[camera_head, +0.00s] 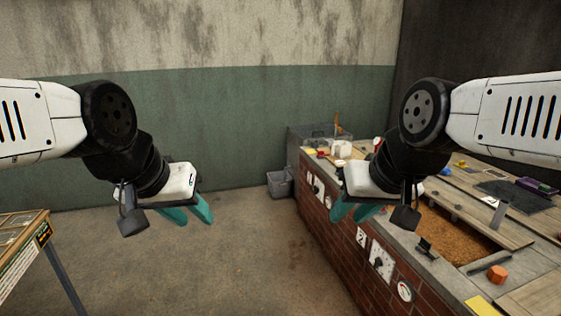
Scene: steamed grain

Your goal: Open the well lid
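The brick counter on the right holds a sunken well filled with brown grain (445,235). A wooden board that looks like a well lid (478,217) lies along the well's far side, with an upright handle (498,214) on it; the grain is partly uncovered. My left gripper (193,218) hangs over open floor at left, its teal fingers apart and empty. My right gripper (352,214) is in front of the counter's near side, left of the well, its teal fingers apart and empty. My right arm hides part of the counter.
A dark latch-like piece (427,249) and an orange knob (497,273) sit on the counter's near edge. Gauges and number plates (382,262) line its brick side. A grey bin (280,184) stands on the floor behind. A table (22,248) is at the left; the floor between is clear.

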